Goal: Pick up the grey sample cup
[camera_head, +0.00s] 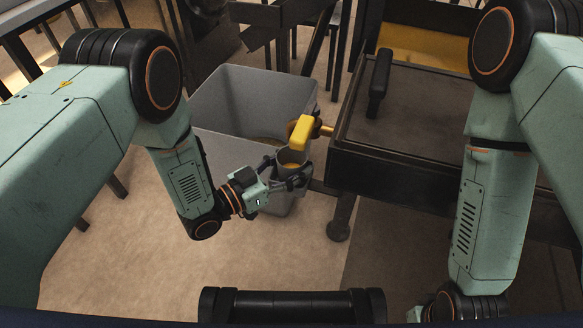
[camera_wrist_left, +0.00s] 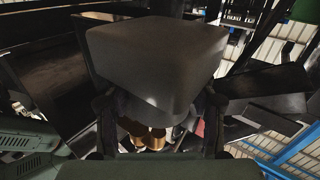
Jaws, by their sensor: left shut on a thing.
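The grey sample cup (camera_head: 291,157) is upright in the head view, with a yellow-orange tone inside it. My left gripper (camera_head: 287,177) is shut on the cup, its fingers around the cup's lower part. The cup is right below a yellow block-shaped piece (camera_head: 301,132) that juts out from the press side. I cannot tell whether the cup touches it. In the left wrist view the fingers (camera_wrist_left: 155,128) flank the lower middle, below a large dark grey block; the cup is not clear there.
A large grey bin (camera_head: 222,98) stands behind and below the cup. The dark press table (camera_head: 420,165), with a black handle (camera_head: 379,80) on top, is close on the right. A dark leg (camera_head: 340,215) stands below its corner.

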